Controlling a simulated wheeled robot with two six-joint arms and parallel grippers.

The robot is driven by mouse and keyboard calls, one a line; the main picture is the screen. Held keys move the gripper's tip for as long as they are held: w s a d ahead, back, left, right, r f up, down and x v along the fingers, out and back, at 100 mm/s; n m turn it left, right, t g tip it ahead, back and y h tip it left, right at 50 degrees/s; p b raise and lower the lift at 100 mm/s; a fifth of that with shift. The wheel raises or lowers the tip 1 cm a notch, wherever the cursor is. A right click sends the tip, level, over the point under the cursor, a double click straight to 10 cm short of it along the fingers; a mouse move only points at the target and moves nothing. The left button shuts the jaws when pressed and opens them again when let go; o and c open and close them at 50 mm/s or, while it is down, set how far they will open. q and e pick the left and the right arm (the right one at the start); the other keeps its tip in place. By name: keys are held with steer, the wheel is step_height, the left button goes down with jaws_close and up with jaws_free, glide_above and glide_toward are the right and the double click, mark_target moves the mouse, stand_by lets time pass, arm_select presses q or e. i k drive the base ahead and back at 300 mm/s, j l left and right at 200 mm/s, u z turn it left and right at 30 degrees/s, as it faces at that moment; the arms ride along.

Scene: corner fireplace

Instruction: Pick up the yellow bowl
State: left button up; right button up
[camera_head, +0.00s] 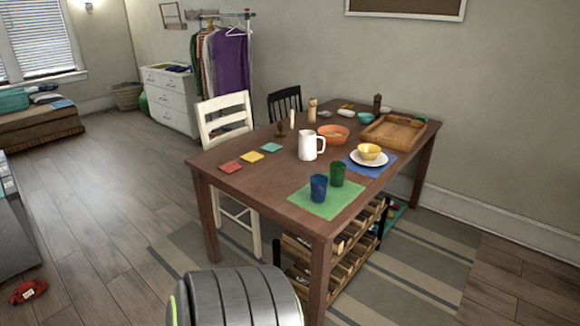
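The yellow bowl (369,152) sits upright on a white plate (356,160), toward the right side of the wooden table (270,185). The plate lies on a blue mat (382,168). The bowl looks small and pale inside. Neither of my grippers shows in the head view, so nothing is seen touching the bowl.
A white pitcher (307,146), an orange bowl (333,134) and a wooden tray (393,133) stand around the plate. Blue (319,188) and green (337,174) cups stand nearer. A white chair (225,122) is at the table's left. The floor (90,190) at left is mostly clear.

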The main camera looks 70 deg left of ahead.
mark_target(367, 151)
steer(key=u, duration=2.05)
